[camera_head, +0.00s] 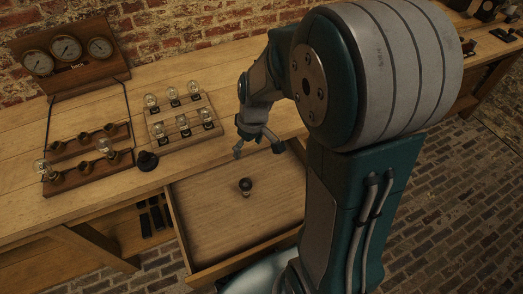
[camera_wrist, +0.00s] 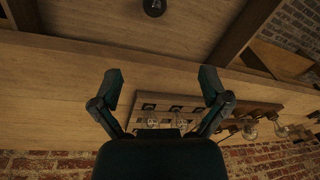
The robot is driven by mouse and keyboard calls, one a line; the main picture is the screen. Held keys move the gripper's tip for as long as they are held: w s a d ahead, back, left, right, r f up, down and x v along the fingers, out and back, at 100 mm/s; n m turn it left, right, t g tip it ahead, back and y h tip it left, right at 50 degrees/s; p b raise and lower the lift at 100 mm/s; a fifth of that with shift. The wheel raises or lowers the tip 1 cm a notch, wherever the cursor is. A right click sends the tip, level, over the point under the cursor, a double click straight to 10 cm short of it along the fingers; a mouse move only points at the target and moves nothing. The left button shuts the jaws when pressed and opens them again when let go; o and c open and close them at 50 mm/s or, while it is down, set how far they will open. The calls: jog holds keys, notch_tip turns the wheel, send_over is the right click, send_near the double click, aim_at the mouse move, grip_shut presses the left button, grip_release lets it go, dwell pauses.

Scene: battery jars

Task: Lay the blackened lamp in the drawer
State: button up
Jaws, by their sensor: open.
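The blackened lamp (camera_head: 246,184) is a small dark bulb on the floor of the open drawer (camera_head: 215,222), near its middle and apart from the walls. I cannot tell whether it lies or stands. In the wrist view a dark round thing, seemingly the lamp (camera_wrist: 154,7), shows at the top edge, partly cut off. My gripper (camera_head: 258,150) is over the drawer's back edge by the bench front, behind the lamp and clear of it. In the wrist view my gripper (camera_wrist: 163,78) has its fingers spread wide with nothing between them.
On the bench, a rack of clear lamps (camera_head: 183,120) stands behind the drawer. Left of it are a dark cone-shaped object (camera_head: 147,161) and a wooden board with sockets and lamps (camera_head: 85,160). A gauge panel (camera_head: 70,60) stands at the back left.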

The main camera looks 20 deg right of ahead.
jog(key=s+a+r+m+t+h, duration=0.1)
jog(key=s+r+m+t, duration=0.3)
jog(key=s+r, duration=1)
jog(key=shift+a+r+t+h, duration=0.35)
jog(key=shift+r+t, duration=0.35)
jog(key=shift+r, duration=0.75)
jog(key=shift+s, duration=0.1)
